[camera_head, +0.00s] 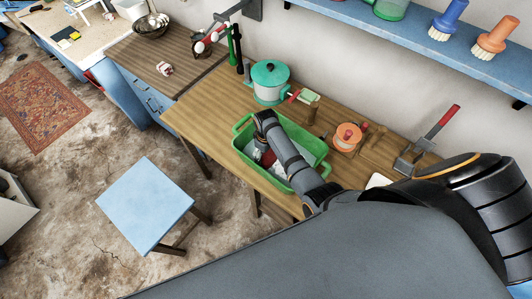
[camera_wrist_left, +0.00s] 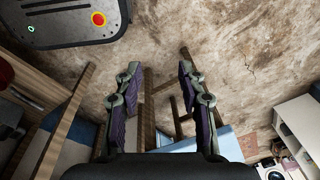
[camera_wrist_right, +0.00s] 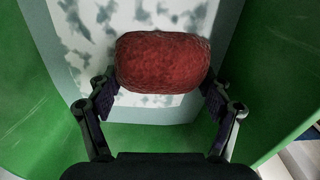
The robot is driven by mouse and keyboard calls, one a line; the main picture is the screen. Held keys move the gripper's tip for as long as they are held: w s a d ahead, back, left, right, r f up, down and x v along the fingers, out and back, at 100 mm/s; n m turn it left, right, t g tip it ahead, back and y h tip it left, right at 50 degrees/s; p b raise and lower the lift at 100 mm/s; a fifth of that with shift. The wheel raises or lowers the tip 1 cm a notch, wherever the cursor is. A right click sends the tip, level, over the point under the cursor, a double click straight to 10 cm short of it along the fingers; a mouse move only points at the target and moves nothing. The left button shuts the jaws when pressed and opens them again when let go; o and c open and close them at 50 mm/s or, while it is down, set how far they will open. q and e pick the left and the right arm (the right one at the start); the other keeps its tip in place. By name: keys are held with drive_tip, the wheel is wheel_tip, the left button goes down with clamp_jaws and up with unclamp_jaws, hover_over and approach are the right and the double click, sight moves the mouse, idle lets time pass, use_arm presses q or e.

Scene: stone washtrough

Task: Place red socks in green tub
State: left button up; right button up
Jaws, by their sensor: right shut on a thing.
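The green tub (camera_head: 305,143) stands on the wooden bench, with pale, grey-spotted contents inside. My right gripper (camera_head: 264,155) reaches down into the tub. In the right wrist view my right gripper (camera_wrist_right: 162,92) is shut on a rolled dark red bundle of socks (camera_wrist_right: 163,62), with a finger at each end. The bundle is inside the tub walls, over the spotted contents; I cannot tell whether it touches them. In the head view a bit of the red socks (camera_head: 268,159) shows beside the gripper. My left gripper (camera_wrist_left: 160,95) is open and empty above the floor, seen in the left wrist view.
A teal-lidded pot (camera_head: 270,82) stands behind the tub. An orange-topped container (camera_head: 347,137) and a red-handled tool (camera_head: 428,140) lie to its right. A blue stool (camera_head: 146,204) stands on the floor in front. A shelf (camera_head: 430,38) with brushes overhangs the bench.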

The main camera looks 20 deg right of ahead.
drive_tip(key=shift+w+f, duration=0.1)
drive_tip(key=shift+f, duration=0.15)
drive_tip(key=o, duration=0.9)
drive_tip(key=shift+c, duration=0.2)
drive_tip(key=shift+o, duration=1.2)
use_arm(q)
drive_tip(key=shift+s+d+f, duration=0.1)
drive_tip(key=shift+s, duration=0.2)
use_arm(e)
drive_tip(key=shift+r, duration=0.3)
use_arm(q)
drive_tip(key=shift+s+f+b, duration=0.35)
drive_tip(key=shift+f+b, duration=0.05)
drive_tip(key=shift+b, duration=0.05)
use_arm(e)
wheel_tip(320, 180, up, 12)
